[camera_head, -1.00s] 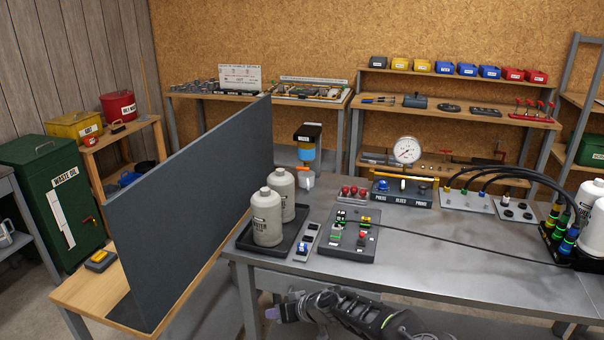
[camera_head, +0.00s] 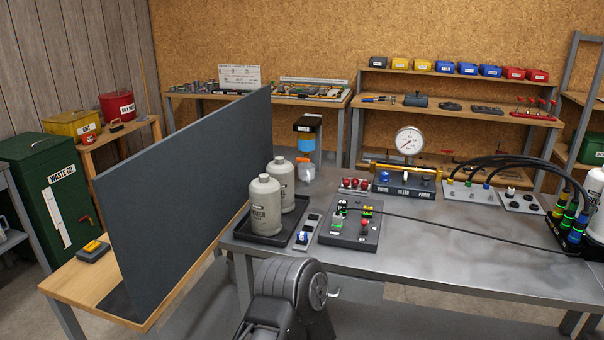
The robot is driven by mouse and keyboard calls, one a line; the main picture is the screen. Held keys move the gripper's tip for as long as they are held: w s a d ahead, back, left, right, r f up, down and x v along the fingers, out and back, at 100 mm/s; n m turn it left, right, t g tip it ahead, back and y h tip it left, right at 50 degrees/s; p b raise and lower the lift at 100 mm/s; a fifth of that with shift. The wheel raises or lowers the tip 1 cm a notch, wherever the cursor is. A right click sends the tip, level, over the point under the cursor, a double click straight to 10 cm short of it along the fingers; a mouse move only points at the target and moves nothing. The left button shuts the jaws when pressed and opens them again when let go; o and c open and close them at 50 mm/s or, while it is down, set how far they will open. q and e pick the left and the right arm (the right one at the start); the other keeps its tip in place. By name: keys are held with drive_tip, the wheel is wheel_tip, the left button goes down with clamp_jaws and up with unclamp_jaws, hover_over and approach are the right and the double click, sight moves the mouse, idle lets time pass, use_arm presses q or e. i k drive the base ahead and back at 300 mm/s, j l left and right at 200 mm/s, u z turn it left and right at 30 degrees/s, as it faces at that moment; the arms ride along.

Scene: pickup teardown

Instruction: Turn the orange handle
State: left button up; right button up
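A small orange part (camera_head: 303,160), possibly the orange handle, shows low on the blue and black filter unit (camera_head: 307,137) behind the metal workbench. Its shape is too small to make out. A golden bar (camera_head: 400,168) lies along the pressure gauge stand (camera_head: 404,184) at the back of the bench; I cannot tell whether it is a handle. A grey and black link of my own arm rises at the bottom middle, in front of the bench. Neither gripper can be seen, and nothing visible touches the orange part.
Two grey bottles (camera_head: 265,207) stand in a black tray (camera_head: 258,234) at the bench's left end. A tall dark panel (camera_head: 185,190) stands left of it. A switch box (camera_head: 350,228) trails a black cable across the bench. The bench's front right is mostly clear.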

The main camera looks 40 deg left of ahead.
sight(304, 160)
drive_tip(key=i+j+z, duration=0.1)
drive_tip(key=i, duration=0.3)
drive_tip(key=i+j+z, duration=0.1)
drive_tip(key=i, duration=0.25)
drive_tip(key=i+j+z, duration=0.1)
drive_tip(key=i+j, duration=0.15)
drive_tip(key=i, duration=0.15)
